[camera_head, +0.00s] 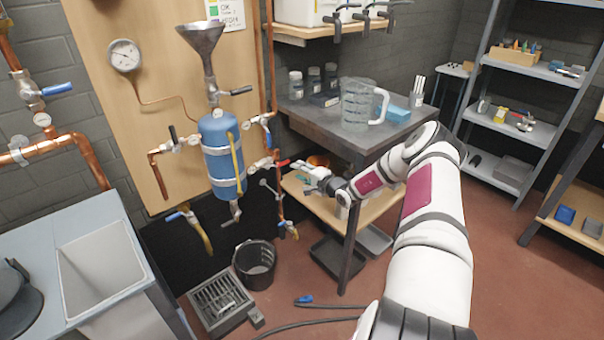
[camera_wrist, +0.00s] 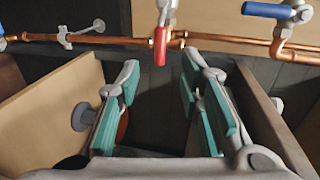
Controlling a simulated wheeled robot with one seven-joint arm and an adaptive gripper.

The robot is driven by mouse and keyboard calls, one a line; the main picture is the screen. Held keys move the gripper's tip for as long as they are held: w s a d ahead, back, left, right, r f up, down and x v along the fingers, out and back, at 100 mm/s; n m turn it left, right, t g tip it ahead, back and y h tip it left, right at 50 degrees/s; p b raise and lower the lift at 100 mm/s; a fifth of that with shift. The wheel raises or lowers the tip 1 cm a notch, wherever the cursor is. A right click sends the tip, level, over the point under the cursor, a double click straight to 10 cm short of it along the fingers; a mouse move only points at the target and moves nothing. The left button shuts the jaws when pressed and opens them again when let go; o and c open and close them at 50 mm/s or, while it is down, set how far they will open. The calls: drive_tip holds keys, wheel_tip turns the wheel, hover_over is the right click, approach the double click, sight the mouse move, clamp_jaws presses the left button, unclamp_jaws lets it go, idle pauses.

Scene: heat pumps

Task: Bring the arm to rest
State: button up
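My arm (camera_head: 432,230) reaches from the lower right toward the copper pipes beside the blue tank (camera_head: 221,155). My gripper (camera_head: 298,168) is near a red-handled valve on the pipe, left of the table. In the wrist view, my gripper (camera_wrist: 160,100) has its two teal-padded fingers spread wide, with nothing between them. The red valve handle (camera_wrist: 160,46) lies just beyond the fingertips and appears apart from them. Whether a finger touches the pipe cannot be told.
The dark table (camera_head: 300,108) carries a clear measuring jug (camera_head: 356,105) and jars. A black bucket (camera_head: 255,266) and a floor drain (camera_head: 220,301) lie below the tank. A blue-handled valve (camera_wrist: 270,11) is near the gripper. Red floor lies open at right.

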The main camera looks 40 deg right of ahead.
drive_tip(key=shift+s+r, duration=0.1)
drive_tip(key=shift+s, duration=0.3)
